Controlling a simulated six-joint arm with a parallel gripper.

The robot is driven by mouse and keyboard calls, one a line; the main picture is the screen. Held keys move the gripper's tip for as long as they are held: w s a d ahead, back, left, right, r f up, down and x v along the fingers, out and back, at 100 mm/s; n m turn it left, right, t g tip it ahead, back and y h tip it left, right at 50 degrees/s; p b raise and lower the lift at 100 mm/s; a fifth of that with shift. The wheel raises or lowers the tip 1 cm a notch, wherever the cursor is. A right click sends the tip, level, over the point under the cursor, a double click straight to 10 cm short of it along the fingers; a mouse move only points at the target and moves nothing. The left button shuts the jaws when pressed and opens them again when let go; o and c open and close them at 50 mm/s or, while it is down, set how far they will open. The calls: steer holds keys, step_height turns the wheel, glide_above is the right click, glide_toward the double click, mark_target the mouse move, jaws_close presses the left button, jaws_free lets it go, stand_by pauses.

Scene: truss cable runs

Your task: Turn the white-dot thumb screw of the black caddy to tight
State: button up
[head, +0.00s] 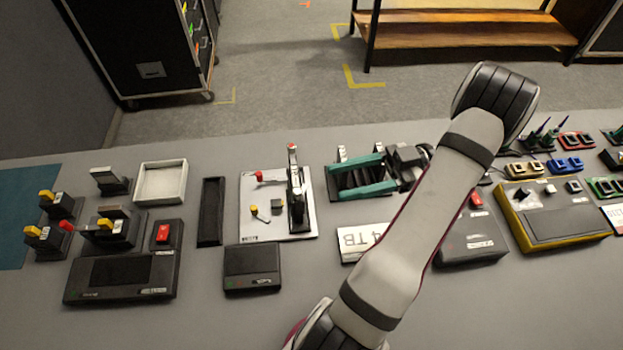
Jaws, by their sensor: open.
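The dark grey end of my arm, with my gripper (400,172), shows partly just left of my pale arm link, over the right end of a teal-sided rack (347,193) with black slats. My gripper is open; its fingertips are small and hard to make out. I cannot pick out the black caddy for certain; it may be in or by this rack. The white-dot thumb screw cannot be made out, nor can I tell whether my gripper touches it. My arm link covers the area right of the rack.
Black boxes, a white tray (160,183) and a yellow-edged console (553,215) also occupy the table. The front strip is clear.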

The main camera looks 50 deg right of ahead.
mark_target(300, 189)
step_height(300, 189, down, 9)
steer(key=s+d+m+t+h, duration=0.2)
steer(key=m+t+h, duration=0.3)
steer(key=m+h, duration=0.15)
steer(key=d+x, duration=0.1)
steer(key=x, duration=1.4)
steer(key=shift+w+a+t+h, duration=0.15)
steer(key=shift+w+t+h, duration=0.2)
steer(key=shift+w, duration=0.1)
steer(key=shift+f+n, duration=0.1)
steer(key=shift+n, duration=0.15)
steer(key=shift+c, duration=0.2)
jaws_close()
